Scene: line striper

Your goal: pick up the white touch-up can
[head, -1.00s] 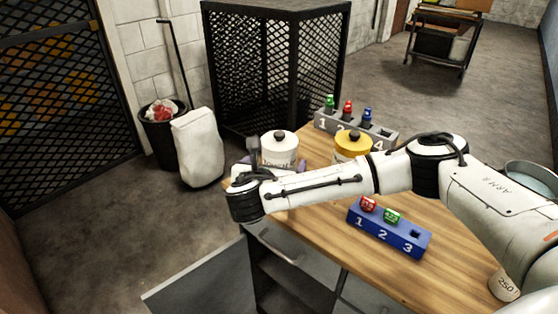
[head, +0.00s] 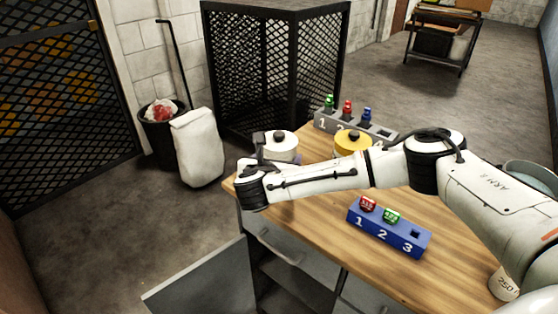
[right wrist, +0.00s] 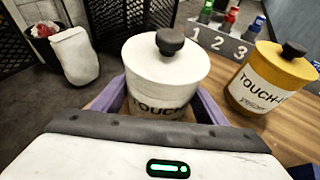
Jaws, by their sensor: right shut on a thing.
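The white touch-up can (head: 284,150), with a black knob on its lid, is at the far left end of the wooden table. It also shows in the right wrist view (right wrist: 165,75), upright with dark lettering. My right gripper (right wrist: 163,97) is shut on it, with a purple finger on each side. I cannot tell whether the can's base touches the table. My left gripper is not in view.
A yellow touch-up can (head: 352,145) stands to the right of the white one. A grey numbered rack (head: 352,128) with several small bottles is behind. A blue numbered block (head: 388,232) is in front of my arm. A cabinet door (head: 200,285) hangs open below.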

